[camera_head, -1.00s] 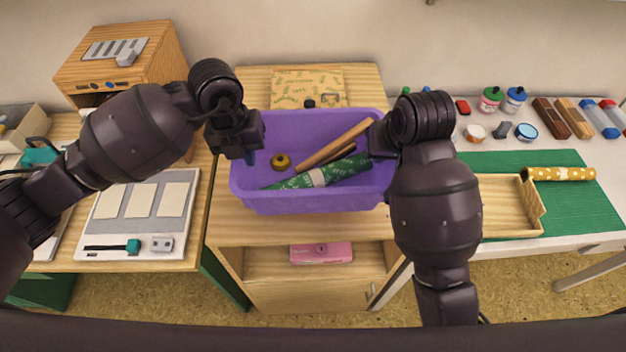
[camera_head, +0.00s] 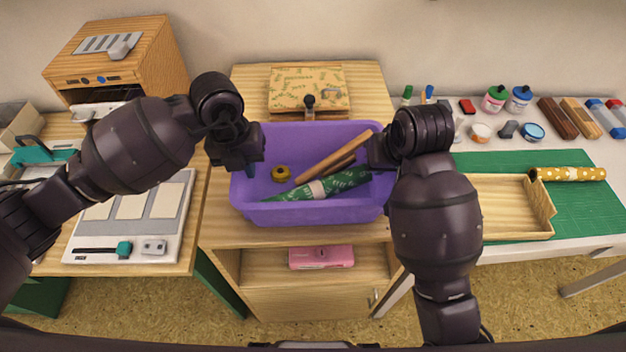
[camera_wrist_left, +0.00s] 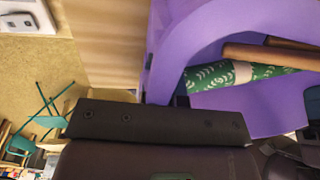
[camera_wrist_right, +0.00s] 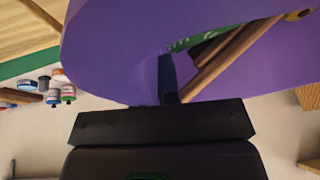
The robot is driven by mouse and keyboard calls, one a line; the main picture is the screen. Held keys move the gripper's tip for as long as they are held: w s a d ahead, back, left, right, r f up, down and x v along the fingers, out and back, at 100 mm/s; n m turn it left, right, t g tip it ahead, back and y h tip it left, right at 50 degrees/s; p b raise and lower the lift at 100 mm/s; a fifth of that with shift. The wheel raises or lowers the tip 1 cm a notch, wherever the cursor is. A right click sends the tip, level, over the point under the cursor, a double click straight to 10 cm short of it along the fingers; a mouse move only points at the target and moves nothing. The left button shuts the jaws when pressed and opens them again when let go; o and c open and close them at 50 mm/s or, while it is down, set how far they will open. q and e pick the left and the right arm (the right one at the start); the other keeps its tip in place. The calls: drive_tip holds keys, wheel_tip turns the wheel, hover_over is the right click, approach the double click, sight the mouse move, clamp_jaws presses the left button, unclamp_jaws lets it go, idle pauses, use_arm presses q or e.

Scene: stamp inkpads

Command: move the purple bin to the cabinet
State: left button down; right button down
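The purple bin (camera_head: 300,213) is over the top of the wooden cabinet (camera_head: 222,228), near its front edge. I cannot tell whether its base touches the top. It holds a green patterned roll (camera_head: 335,183), brown rods (camera_head: 338,155) and a small yellow ring (camera_head: 281,174). My left gripper (camera_head: 248,165) is at the bin's left rim, and my right gripper (camera_head: 380,160) is at its right rim. In each wrist view one dark finger shows inside the bin wall; the other finger is hidden. Both look closed on the rim.
A patterned box (camera_head: 308,88) stands behind the bin on the cabinet. A table with a paper tray (camera_head: 135,225) and a wooden oven-like box (camera_head: 130,62) is at left. A white table with a green mat (camera_head: 585,215) and wooden tray (camera_head: 500,236) is at right.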

use_arm(q)
drive_tip(key=c, duration=1.3)
unclamp_jaws()
drive_tip(key=shift+f, duration=0.15)
drive_tip(key=shift+c, duration=0.2)
use_arm(e)
drive_tip(key=c, duration=1.3)
unclamp_jaws()
drive_tip(key=shift+f, duration=0.1)
drive_tip(key=shift+c, duration=0.2)
use_arm(q)
drive_tip(key=o, duration=0.8)
wheel_tip(320, 180, up, 12)
drive_tip(key=a, duration=0.1)
drive_tip(key=shift+a, duration=0.2)
use_arm(e)
drive_tip(key=o, duration=0.8)
